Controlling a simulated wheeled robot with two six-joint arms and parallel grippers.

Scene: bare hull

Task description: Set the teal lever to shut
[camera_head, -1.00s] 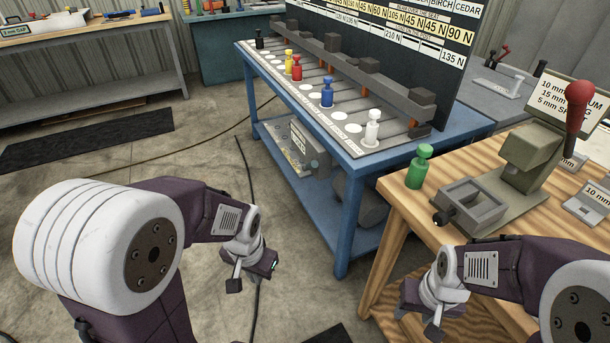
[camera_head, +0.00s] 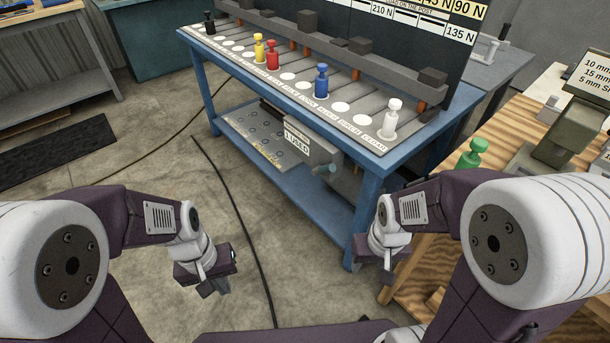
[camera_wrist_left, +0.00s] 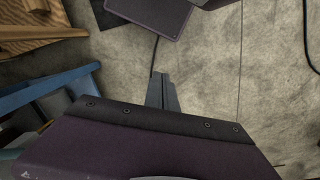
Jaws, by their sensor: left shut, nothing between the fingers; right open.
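I cannot make out a teal lever in the head view or the left wrist view. A grey box (camera_head: 312,142) with a label and a small rounded grey-blue fitting (camera_head: 326,168) at its front right sits on the lower shelf of the blue bench; whether the fitting is a lever I cannot tell. My left gripper (camera_head: 214,286) is shut and empty over the floor, left of the bench. Its closed fingers (camera_wrist_left: 162,92) show in the left wrist view. My right gripper (camera_head: 384,276) is open beside the bench's front leg, its fingers partly hidden.
The blue bench (camera_head: 364,163) carries black, yellow, red, blue and white pegs before a rail of dark blocks. A wooden table (camera_head: 503,123) with a green peg (camera_head: 471,154) stands right. A black cable (camera_head: 235,205) crosses the open floor (camera_head: 150,160).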

